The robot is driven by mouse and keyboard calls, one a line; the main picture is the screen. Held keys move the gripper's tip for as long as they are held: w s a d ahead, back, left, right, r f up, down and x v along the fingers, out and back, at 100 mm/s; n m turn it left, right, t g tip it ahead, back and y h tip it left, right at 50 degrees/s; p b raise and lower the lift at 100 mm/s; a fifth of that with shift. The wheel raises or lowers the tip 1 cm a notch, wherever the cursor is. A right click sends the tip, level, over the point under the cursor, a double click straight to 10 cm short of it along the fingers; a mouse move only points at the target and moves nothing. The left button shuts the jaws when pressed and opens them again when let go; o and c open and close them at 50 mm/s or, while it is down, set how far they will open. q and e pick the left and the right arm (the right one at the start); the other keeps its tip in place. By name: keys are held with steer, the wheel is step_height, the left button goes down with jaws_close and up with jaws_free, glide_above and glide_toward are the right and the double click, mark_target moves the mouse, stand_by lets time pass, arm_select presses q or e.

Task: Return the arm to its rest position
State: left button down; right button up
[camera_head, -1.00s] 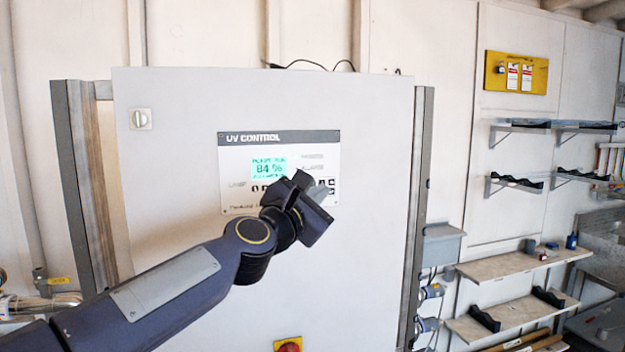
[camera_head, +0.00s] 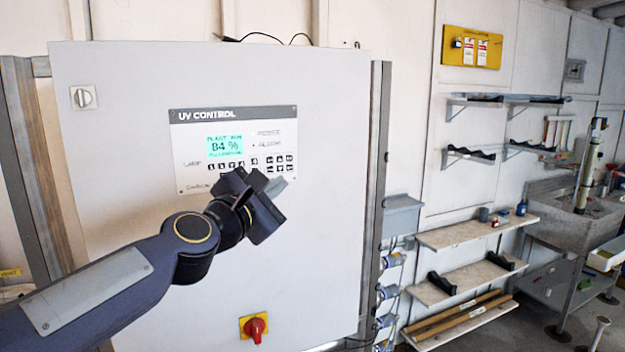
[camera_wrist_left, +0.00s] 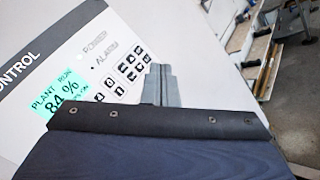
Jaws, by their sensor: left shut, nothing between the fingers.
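My left gripper (camera_head: 272,186) is shut and empty. In the head view it is in front of the lower right part of the UV control panel (camera_head: 238,119), and hides some of its keys. Whether it touches the panel I cannot tell. In the left wrist view the closed fingers (camera_wrist_left: 160,84) show beside the keypad (camera_wrist_left: 128,70). The green display (camera_head: 225,146) reads 84 % and also shows in the left wrist view (camera_wrist_left: 62,97). My right gripper is not in view.
The panel is on a large pale cabinet (camera_head: 320,220) with a red knob (camera_head: 255,328) low down and a small switch (camera_head: 84,97) at upper left. To the right are wall shelves (camera_head: 480,232), a yellow tag board (camera_head: 472,47) and a sink (camera_head: 570,205).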

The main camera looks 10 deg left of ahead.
arm_select(q)
steer(key=s+a+f+m+g, duration=0.1)
steer(key=s+f+m+g, duration=0.5)
steer(key=s+f+m, duration=0.5)
steer(key=s+a+f+m+g, duration=0.2)
steer(key=s+f+m+g, duration=0.4)
steer(key=s+f+m, duration=0.5)
steer(key=s+f, duration=0.9)
steer(key=f, duration=0.3)
steer(key=shift+s+a+g+y, duration=0.25)
steer(key=shift+s+g+y, duration=0.05)
steer(key=shift+s+y, duration=0.1)
